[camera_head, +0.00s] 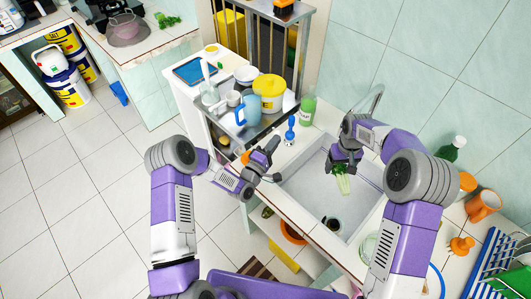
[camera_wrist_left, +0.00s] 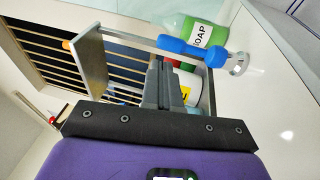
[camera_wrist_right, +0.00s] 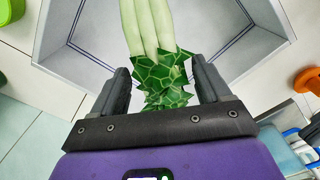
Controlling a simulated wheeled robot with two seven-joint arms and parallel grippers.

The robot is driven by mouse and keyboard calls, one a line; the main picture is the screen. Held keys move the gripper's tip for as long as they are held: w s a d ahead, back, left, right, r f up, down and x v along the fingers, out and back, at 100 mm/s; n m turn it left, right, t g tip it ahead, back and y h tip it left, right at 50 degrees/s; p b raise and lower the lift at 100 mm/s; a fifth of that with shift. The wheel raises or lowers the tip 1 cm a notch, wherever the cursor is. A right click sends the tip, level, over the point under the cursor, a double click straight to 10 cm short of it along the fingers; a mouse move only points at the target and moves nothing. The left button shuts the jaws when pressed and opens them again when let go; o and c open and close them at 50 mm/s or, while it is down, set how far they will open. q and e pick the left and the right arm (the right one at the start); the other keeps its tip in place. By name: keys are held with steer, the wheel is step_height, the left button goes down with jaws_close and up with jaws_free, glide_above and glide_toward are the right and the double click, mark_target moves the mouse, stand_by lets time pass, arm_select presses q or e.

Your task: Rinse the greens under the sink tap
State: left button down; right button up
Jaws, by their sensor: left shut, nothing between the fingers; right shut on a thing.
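The greens (camera_head: 342,184) hang over the sink, pale stalks away from my right gripper (camera_head: 344,163). In the right wrist view, the green leaves (camera_wrist_right: 163,75) sit between the two fingers, which are shut on them. The white sink (camera_head: 305,189) has a dark drain at its near end. The curved tap (camera_head: 375,98) stands behind my right arm at the far side; its outlet is hidden and I see no water stream. My left gripper (camera_head: 265,157) is left of the sink, shut and empty. Its closed fingers also show in the left wrist view (camera_wrist_left: 165,85).
A green soap bottle (camera_head: 307,110) and a blue dumbbell-shaped object (camera_head: 290,130) stand beyond my left gripper.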

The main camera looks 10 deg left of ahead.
arm_select(q)
steer(key=r+v, duration=0.1)
steer(key=v, duration=0.5)
steer(key=shift+s, duration=0.1)
arm_select(e)
steer(key=shift+s+d, duration=0.1)
arm_select(q)
steer(key=shift+f+b, duration=0.5)
steer(key=shift+f, duration=0.05)
arm_select(e)
steer(key=s+d, duration=0.5)
steer(key=shift+s+d, duration=0.15)
steer(key=shift+s, duration=0.2)
stand_by(1.0)
